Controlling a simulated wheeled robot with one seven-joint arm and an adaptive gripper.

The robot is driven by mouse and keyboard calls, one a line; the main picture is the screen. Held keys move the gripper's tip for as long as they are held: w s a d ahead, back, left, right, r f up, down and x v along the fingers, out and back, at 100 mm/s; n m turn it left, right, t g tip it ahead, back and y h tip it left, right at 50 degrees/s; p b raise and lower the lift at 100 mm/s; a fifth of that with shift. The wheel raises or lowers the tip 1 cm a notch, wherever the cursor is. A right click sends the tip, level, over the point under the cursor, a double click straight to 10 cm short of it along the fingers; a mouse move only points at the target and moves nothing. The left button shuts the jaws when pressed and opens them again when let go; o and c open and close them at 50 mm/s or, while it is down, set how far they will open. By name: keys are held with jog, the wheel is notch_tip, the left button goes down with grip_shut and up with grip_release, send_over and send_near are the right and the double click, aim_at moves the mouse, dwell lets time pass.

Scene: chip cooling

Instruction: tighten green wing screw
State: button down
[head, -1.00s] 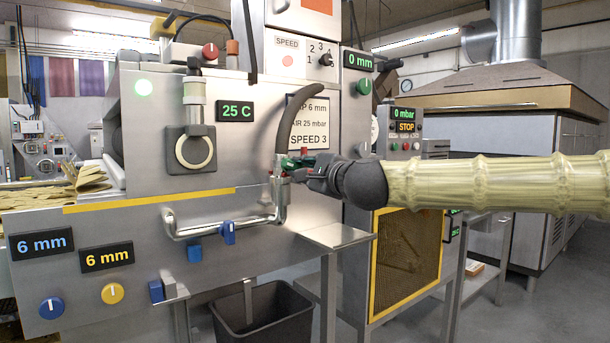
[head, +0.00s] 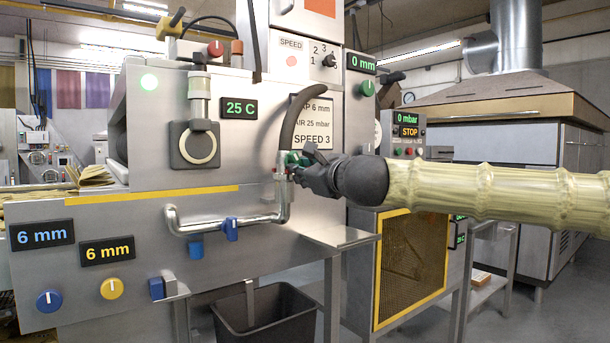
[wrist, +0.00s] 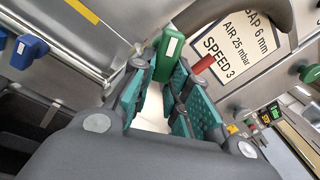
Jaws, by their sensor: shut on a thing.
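The green wing screw (head: 293,157) sits on the upright part of the bent metal pipe (head: 284,200), just below the dark curved hose (head: 303,110). In the wrist view the green wing (wrist: 168,54) with a small white mark stands between the teal finger pads. My gripper (head: 299,161) reaches in from the right and is shut on the wing screw. In the head view the fingers hide part of the screw.
A blue wing screw (head: 231,229) is on the lower pipe. Blue (head: 50,301) and yellow (head: 111,288) knobs are on the front panel. A metal shelf (head: 340,237) lies below my gripper. A black bin (head: 265,318) stands on the floor.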

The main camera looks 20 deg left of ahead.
dwell(0.5)
jog(key=c, duration=1.4)
grip_release()
jog(key=shift+o, duration=0.2)
jog(key=shift+s, duration=0.1)
jog(key=v, duration=1.2)
jog(key=shift+a+f, duration=0.1)
